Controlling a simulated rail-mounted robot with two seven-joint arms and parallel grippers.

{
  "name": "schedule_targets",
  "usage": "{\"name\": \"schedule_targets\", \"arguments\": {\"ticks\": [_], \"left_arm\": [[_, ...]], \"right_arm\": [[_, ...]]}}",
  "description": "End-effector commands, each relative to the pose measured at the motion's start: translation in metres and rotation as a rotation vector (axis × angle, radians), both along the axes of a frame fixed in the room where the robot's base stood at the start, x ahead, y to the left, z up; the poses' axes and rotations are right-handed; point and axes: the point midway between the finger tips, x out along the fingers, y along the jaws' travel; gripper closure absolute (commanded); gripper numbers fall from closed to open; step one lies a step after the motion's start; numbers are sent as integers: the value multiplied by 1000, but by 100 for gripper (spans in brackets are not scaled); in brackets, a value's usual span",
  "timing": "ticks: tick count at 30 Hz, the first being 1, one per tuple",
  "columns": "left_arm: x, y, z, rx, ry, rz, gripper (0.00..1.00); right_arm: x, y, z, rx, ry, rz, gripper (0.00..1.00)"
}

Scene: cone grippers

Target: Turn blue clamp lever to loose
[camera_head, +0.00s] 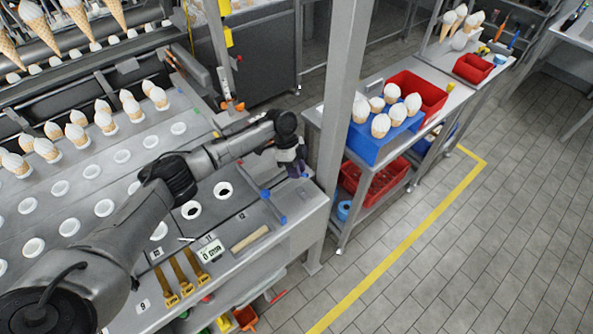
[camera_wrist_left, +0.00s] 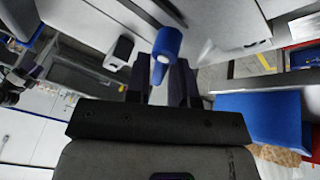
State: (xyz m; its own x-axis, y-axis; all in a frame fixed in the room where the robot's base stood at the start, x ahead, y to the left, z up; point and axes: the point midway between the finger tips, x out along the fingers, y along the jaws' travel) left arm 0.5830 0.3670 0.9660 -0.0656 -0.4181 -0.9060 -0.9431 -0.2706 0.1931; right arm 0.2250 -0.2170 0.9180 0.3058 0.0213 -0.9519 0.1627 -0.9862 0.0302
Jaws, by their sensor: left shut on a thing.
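My left arm reaches in from the left in the head view. Its gripper (camera_head: 292,170) is at the far right end of the grey machine table, beside the post. In the left wrist view the two dark fingers (camera_wrist_left: 161,78) are on either side of a blue lever (camera_wrist_left: 168,43), with its rounded blue end showing beyond them; the gripper is shut on it. In the head view the gripper mostly hides this lever. Two other blue-ended levers, one (camera_head: 265,193) and another (camera_head: 282,219), stand along the table edge nearer the camera. My right gripper is not in view.
A grey post (camera_head: 345,90) rises close to the right of my gripper. Beyond it a bench holds a blue crate (camera_head: 378,145) of cones and a red bin (camera_head: 418,92). A wooden stick (camera_head: 250,240) and several brass tools (camera_head: 184,275) lie on the table.

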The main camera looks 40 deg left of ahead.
Motion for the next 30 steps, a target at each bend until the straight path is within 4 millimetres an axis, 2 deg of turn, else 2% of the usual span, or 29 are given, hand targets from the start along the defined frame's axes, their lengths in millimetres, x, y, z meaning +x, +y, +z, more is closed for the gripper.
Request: {"name": "schedule_targets", "arguments": {"ticks": [6,15,30], "left_arm": [[-2,-1,-3,3,1,-163,100],[-5,-1,-2,3,-1,-310,100],[-6,-1,-2,4,-1,-371,100]], "right_arm": [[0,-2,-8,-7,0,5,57],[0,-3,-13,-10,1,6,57],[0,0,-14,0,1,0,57]]}}
